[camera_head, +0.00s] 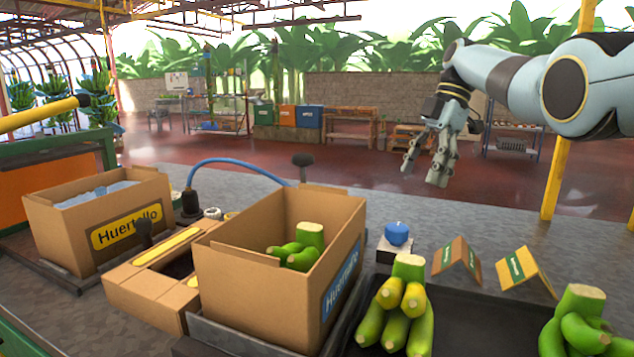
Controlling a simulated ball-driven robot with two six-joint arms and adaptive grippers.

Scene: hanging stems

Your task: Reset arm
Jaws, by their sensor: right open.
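My right arm comes in from the upper right, and my right gripper (426,170) hangs above and beyond the bench's far edge. Its fingers point down and stand apart, with nothing between them. My left gripper is not in view. No part of the banana bunches touches the right gripper.
An open cardboard box (237,285) holds a green banana bunch (300,248). Another bunch (400,315) lies on a dark tray, and one more (580,325) sits at the right edge. A second box (75,230) stands left. A blue object (397,233) and small cards (520,268) stand behind the tray.

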